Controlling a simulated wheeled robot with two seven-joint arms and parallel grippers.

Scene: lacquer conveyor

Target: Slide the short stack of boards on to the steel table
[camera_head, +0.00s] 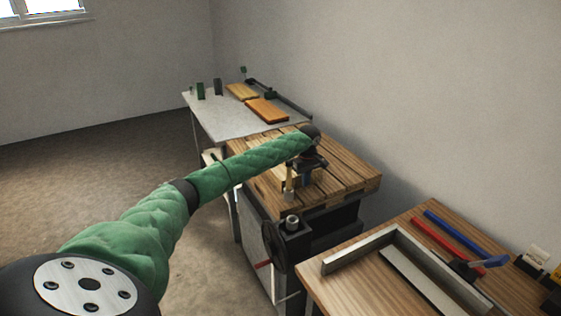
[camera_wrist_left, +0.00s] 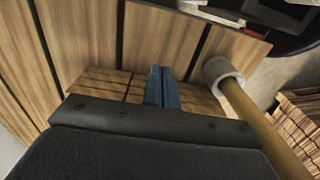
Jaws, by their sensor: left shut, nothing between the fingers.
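My left gripper (camera_head: 305,181) is over the slatted wooden bench top (camera_head: 348,178), its blue fingers together and pointing down; they also show in the wrist view (camera_wrist_left: 163,88), with nothing between them. Short slatted wood (camera_wrist_left: 105,82) lies beside the fingers there; I cannot tell whether it is the short stack or part of the bench. The grey table (camera_head: 218,124), probably the steel one, stands beyond the bench. An orange-brown board (camera_head: 267,111) and a yellowish board (camera_head: 241,91) lie on it, away from the gripper. My right gripper is out of view.
A mallet (camera_head: 288,186) stands close to the left gripper; its head shows in the wrist view (camera_wrist_left: 217,72). A vise (camera_head: 290,228) is at the bench's near end. A nearer table (camera_head: 340,288) holds a metal frame and red and blue bars. Floor at left is clear.

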